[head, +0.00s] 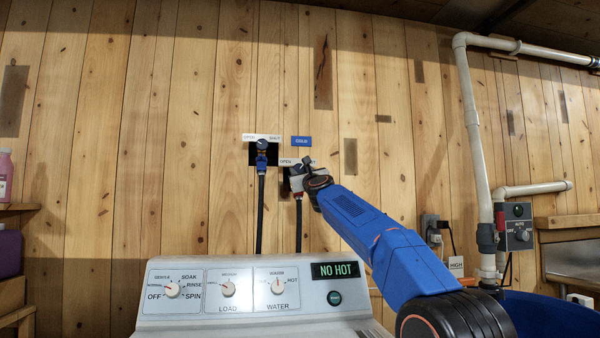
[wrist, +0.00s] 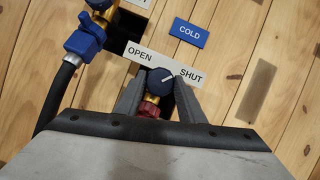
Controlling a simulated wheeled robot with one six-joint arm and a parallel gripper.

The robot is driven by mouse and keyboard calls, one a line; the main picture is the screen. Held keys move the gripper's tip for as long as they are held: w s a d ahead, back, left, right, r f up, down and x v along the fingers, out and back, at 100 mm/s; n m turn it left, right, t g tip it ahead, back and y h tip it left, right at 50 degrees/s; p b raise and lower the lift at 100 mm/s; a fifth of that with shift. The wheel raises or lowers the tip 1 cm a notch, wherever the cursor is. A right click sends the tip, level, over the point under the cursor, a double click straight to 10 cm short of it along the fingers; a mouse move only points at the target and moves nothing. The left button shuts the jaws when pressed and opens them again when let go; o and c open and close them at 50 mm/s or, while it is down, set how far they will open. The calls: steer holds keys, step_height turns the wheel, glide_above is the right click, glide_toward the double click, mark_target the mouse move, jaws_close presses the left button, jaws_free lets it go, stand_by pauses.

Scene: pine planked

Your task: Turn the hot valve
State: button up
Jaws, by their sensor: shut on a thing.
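Two wall valves stand side by side. The right valve knob (wrist: 159,80) is dark blue and round, above a brass stem and a red fitting (wrist: 149,109). Its white mark points up and right, toward SHUT on its OPEN/SHUT label (wrist: 139,54). My gripper (wrist: 160,85) is shut on this knob, one finger on each side; in the head view my gripper (head: 303,172) largely covers it. The left valve (head: 262,146) has a dark knob and a blue fitting (wrist: 86,36). A blue COLD plate (wrist: 189,32) sits above the right valve.
A washer panel (head: 190,312) below has several dials and a display (head: 335,270) reading NO HOT. Black hoses (head: 260,215) hang from both valves. White pipes (head: 470,110) and a switch box (head: 517,236) stand at right.

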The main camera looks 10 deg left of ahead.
steer(key=shift+n+g+y, duration=0.45)
steer(key=shift+n+y, duration=0.1)
steer(key=shift+n, duration=0.8)
steer(key=shift+n+g+y, duration=0.45)
steer(key=shift+n+y, duration=0.1)
steer(key=shift+n, duration=0.8)
steer(key=o, duration=1)
steer(key=shift+o, duration=0.2)
steer(key=shift+d, duration=0.1)
